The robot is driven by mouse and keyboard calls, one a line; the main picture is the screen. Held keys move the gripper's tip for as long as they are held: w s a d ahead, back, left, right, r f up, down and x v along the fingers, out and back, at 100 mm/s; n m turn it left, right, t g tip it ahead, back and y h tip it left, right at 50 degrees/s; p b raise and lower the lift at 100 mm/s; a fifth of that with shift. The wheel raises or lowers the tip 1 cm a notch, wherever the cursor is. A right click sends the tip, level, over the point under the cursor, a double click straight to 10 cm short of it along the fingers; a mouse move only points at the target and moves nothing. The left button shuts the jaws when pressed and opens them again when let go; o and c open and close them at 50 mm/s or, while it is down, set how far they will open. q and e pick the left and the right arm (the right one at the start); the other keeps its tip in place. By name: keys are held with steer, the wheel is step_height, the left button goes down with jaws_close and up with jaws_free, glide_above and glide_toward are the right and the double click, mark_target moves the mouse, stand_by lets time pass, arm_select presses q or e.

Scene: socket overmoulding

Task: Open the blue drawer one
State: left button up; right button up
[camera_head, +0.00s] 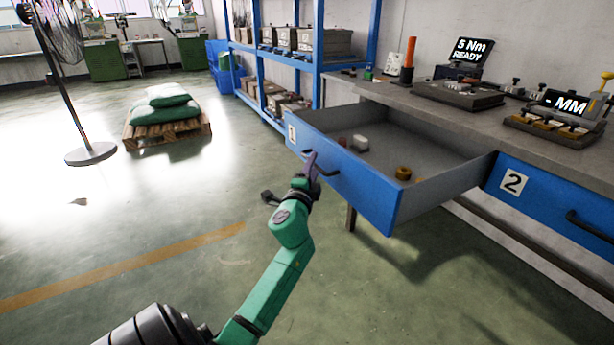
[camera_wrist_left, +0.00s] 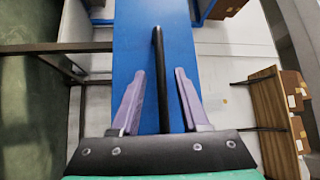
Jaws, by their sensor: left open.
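The blue drawer one (camera_head: 352,184) stands pulled out from the workbench, with its inside showing. Its label plate (camera_head: 292,133) is at the left end of the front. Inside lie a white part and a yellow-brown round part (camera_head: 403,173). My left gripper (camera_head: 312,163) is at the drawer's black handle (camera_head: 328,172). In the left wrist view the left gripper (camera_wrist_left: 160,95) has its two purple fingers apart, one on either side of the black bar handle (camera_wrist_left: 158,60), against the blue drawer front (camera_wrist_left: 135,35). My right gripper is not in view.
Drawer two (camera_head: 540,195) is shut at the right. The bench top (camera_head: 400,97) carries a torque display, an orange-handled tool and a gauge. A blue shelf rack (camera_head: 318,60) stands behind. A pallet with green sacks (camera_head: 168,125) and a fan stand are at the left. The floor between is clear.

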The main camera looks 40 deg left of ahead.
arm_select(q)
steer(key=v, duration=1.3)
steer(key=shift+s+b, duration=0.35)
steer(key=shift+b, duration=0.1)
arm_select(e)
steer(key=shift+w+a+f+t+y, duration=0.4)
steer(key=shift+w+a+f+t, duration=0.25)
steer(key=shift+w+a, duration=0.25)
